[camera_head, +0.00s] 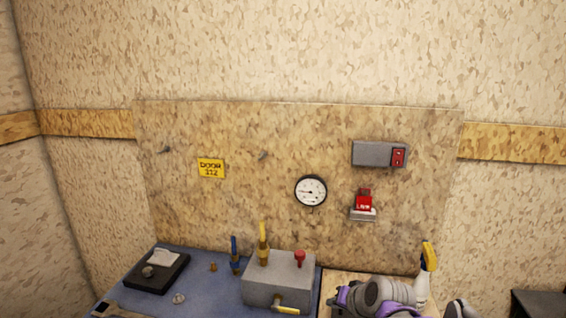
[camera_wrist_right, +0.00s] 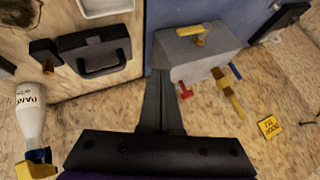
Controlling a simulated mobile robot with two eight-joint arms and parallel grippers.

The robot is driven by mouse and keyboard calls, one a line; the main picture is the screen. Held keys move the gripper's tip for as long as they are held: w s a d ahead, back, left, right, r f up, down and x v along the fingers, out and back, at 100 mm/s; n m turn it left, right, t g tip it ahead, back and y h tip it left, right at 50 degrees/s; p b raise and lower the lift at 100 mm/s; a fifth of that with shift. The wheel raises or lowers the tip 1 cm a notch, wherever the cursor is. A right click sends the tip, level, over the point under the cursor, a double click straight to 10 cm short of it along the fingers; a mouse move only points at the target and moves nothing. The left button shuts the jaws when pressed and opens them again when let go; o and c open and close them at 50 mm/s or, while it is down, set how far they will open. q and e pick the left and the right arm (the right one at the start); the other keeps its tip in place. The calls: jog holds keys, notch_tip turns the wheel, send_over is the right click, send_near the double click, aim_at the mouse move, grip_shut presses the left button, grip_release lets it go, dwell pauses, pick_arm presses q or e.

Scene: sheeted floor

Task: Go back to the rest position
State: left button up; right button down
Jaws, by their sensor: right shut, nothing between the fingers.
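My right arm, grey and purple, shows at the bottom right of the head view, in front of the lower panel; its fingertips are hard to make out there. In the right wrist view my right gripper (camera_wrist_right: 163,82) has its dark fingers together with nothing between them. Beyond its tips in that view is the grey box (camera_wrist_right: 195,55) with yellow levers and a red knob; this box (camera_head: 278,280) also shows in the head view on the blue surface. I cannot tell how far the fingers are from it. My left gripper is in neither view.
A white bottle (camera_wrist_right: 30,115) with a yellow and blue top and a black case (camera_wrist_right: 92,52) show in the wrist view. The wall panel carries a gauge (camera_head: 310,190), a grey switch box (camera_head: 373,153), a red device (camera_head: 364,201) and a yellow door sign (camera_head: 211,168). A black tray (camera_head: 157,270) lies left.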

jog(key=s+d+f+n+h, duration=0.1)
jog(key=s+f, duration=0.2)
jog(key=s, duration=0.5)
jog(key=s+d+f+n+g+h, duration=0.1)
jog(key=s+f, duration=0.3)
jog(key=s, duration=0.5)
jog(key=s+d+f+n+g+h, duration=0.1)
jog(key=s+f, duration=0.3)
jog(key=s, duration=0.5)
jog(key=shift+d+f, duration=0.25)
jog(key=shift+d, duration=0.65)
jog(key=shift+w, duration=0.15)
